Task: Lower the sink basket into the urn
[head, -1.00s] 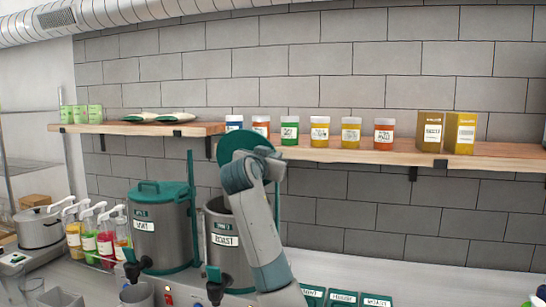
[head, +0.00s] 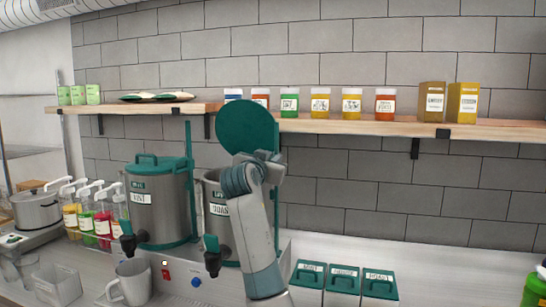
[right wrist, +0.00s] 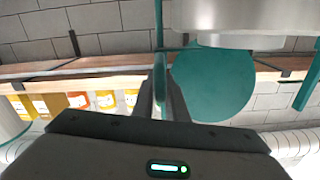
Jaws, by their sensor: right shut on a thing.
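The right-hand steel urn (head: 213,205) has its round teal lid (head: 247,125) standing open behind it. The lid also shows in the right wrist view (right wrist: 213,82). My right gripper (right wrist: 163,85) is shut on a thin teal piece, seen edge-on between the fingers, which looks like part of the sink basket (right wrist: 160,72). In the head view my right arm covers the urn's right side and mouth. The basket's body is not clearly seen, so I cannot tell how deep it sits. My left gripper is not in view.
A closed steel urn (head: 155,205) stands to the left, with a teal post beside it. A shelf (head: 350,127) with jars and boxes runs behind. A steel mug (head: 133,282) stands in front, and teal-lidded containers (head: 343,278) stand to the right.

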